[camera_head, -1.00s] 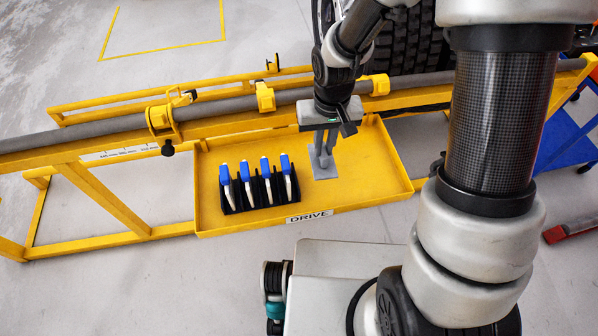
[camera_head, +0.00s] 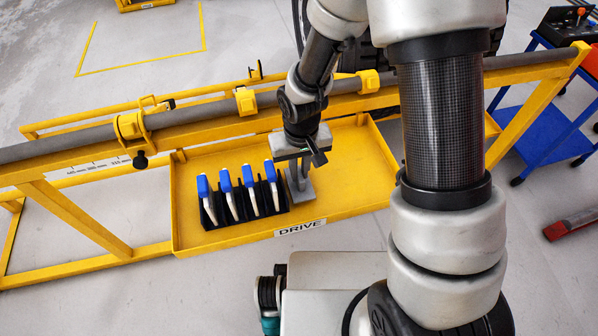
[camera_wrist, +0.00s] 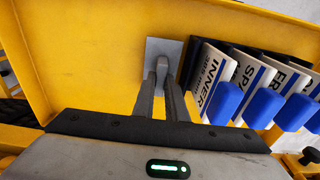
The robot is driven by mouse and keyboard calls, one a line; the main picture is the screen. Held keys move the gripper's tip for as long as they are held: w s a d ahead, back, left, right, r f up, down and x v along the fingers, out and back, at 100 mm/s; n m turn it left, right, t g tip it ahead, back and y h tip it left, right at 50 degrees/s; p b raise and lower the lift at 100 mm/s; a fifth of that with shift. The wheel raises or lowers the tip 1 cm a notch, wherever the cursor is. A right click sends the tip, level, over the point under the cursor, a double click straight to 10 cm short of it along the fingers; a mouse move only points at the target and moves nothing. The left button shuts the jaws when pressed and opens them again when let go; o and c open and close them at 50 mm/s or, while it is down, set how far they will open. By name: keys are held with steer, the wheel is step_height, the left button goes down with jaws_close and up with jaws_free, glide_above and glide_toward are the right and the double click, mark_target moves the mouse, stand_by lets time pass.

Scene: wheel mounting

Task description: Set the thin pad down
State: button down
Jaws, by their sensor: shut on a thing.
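The thin pad is a small grey square plate with an upright grip; it shows in the head view (camera_head: 309,217) and the wrist view (camera_wrist: 158,48). My gripper (camera_head: 299,181) points down and is shut on the pad's grip; its fingers (camera_wrist: 163,78) also show in the wrist view. The fingers hide part of the grip.
The black rack (camera_head: 262,205) holds several blue-handled labelled gauges (camera_head: 226,180), close left of the pad. The tray's right part is clear. A yellow frame with a grey bar (camera_head: 210,107) runs behind the tray. A blue cart (camera_head: 555,140) stands at the right.

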mark_target(300, 176)
steer(key=shift+f, duration=0.15)
steer(key=shift+f, duration=0.15)
steer(key=c, duration=1.8)
jaws_free()
steer(key=shift+o, duration=0.2)
step_height(300, 176, up, 12)
steer(key=p, duration=0.3)
steer(key=shift+s+d+r, duration=0.15)
steer(key=shift+s+r, duration=0.1)
steer(key=shift+s, duration=0.2)
